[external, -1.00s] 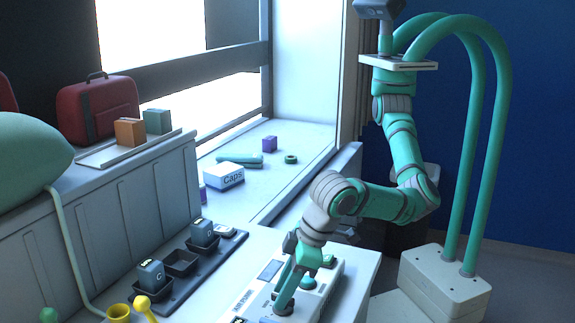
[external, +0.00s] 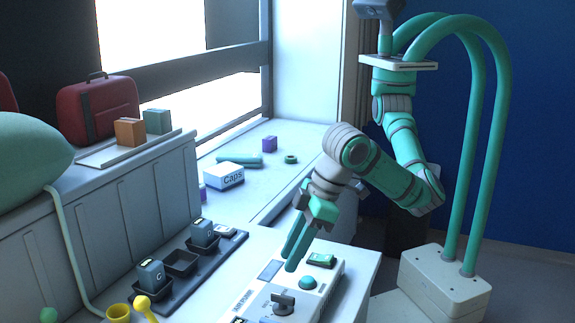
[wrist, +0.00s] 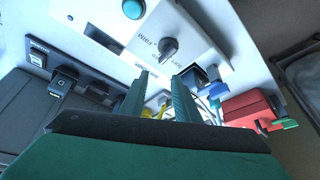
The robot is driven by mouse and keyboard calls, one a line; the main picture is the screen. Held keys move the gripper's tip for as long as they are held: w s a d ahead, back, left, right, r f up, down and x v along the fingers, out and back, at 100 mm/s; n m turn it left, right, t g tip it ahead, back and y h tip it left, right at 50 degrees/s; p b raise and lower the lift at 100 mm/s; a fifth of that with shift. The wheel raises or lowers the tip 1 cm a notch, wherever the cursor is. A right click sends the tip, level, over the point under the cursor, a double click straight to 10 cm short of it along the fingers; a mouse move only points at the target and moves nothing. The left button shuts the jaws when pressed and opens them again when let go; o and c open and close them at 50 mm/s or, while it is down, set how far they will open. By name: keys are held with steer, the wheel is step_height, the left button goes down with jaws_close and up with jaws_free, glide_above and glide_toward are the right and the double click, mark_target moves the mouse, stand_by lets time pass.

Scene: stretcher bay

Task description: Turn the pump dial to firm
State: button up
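The white pump box (external: 258,302) stands on the front counter, with its grey dial (external: 283,303) uncovered on top. In the wrist view the dial (wrist: 168,48) sits beyond my fingertips, beside the printed word FIRM and another label. I cannot tell for certain which mark its pointer faces. My gripper (external: 289,262) is above the box, up and back from the dial, not touching it. In the wrist view my gripper (wrist: 166,76) has its two fingers apart with nothing between them.
A round green button (external: 307,283), a dark display (external: 270,270) and a green piece (external: 321,260) are on the box near the dial. A dark tray (external: 180,263) with several dark blocks lies to the left.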

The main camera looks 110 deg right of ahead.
steer(key=w+d+f+n+t, duration=0.1)
steer(key=w+d, duration=0.3)
steer(key=d, duration=0.5)
steer(key=w+d+f+n+t+h, duration=0.1)
steer(key=w+d+f+t, duration=0.1)
steer(key=d, duration=0.7)
steer(key=w+d+f+n+t, duration=0.1)
steer(key=w+d, duration=0.4)
steer(key=d, duration=0.5)
steer(key=shift+w+f+t+h, duration=0.3)
steer(key=shift+t, duration=0.5)
steer(key=shift+o, duration=0.7)
steer(key=o, duration=0.7)
steer(key=shift+o, duration=0.2)
steer(key=n+g+y, duration=0.6)
steer(key=n+g, duration=0.1)
steer(key=n, duration=0.2)
glide_toward(282, 297)
steer(key=x, duration=0.8)
steer(key=shift+f, duration=0.15)
steer(key=shift+c, duration=0.4)
